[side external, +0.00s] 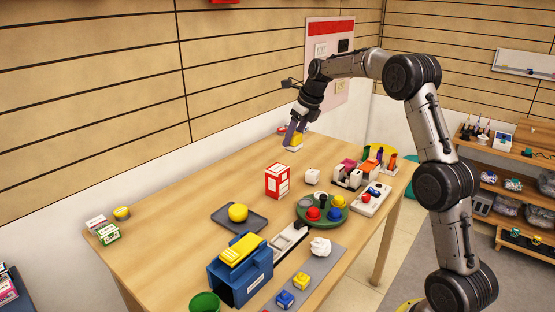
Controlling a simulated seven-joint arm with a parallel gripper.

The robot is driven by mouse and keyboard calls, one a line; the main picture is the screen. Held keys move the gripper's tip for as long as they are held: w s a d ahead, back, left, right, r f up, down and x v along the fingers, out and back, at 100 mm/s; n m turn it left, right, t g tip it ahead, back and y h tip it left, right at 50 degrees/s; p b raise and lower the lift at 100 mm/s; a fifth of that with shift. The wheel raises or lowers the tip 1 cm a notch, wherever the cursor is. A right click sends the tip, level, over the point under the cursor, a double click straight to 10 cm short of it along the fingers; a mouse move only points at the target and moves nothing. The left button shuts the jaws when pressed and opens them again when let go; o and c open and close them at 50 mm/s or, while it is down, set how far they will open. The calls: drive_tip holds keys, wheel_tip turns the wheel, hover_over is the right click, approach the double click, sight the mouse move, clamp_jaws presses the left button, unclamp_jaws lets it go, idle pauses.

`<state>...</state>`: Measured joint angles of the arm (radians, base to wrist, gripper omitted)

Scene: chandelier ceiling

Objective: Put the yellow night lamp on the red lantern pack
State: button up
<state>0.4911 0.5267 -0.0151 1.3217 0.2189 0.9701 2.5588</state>
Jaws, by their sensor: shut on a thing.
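My gripper (297,130) is at the far side of the table, shut on a small yellow thing with a white base (294,146), which looks like the yellow night lamp. The fingers hide part of it, and I cannot tell whether its base touches the table. The red lantern pack (277,181), a red and white box, stands upright on the table, nearer the camera and slightly left of my gripper. Its top is bare. A yellow dome (238,212) sits on a dark tray (256,226) to the left of the pack.
A green round tray (301,217) holds several coloured pieces. A blue box (225,284) with a yellow top stands in front. Small boxes (109,235) lie far left. The table's left back area is clear.

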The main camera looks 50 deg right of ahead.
drive_tip(key=w+d+f, duration=0.1)
drive_tip(key=w+f, duration=0.1)
drive_tip(key=w, duration=0.1)
drive_tip(key=w+d+f, duration=0.1)
drive_tip(key=w+f, duration=0.1)
drive_tip(key=f, duration=0.1)
drive_tip(key=w+d+f, duration=0.1)
drive_tip(key=w+f, duration=0.1)
drive_tip(key=w, duration=0.1)
drive_tip(key=shift+w+d+f, duration=0.2)
drive_tip(key=shift+w+d, duration=0.15)
drive_tip(key=shift+d, duration=0.05)
drive_tip(key=shift+w+d+f, duration=0.1)
drive_tip(key=shift+w+f, duration=0.15)
drive_tip(key=shift+f, duration=1.7)
drive_tip(key=o, duration=1.4)
drive_tip(key=shift+f, duration=0.15)
drive_tip(key=shift+c, duration=0.2)
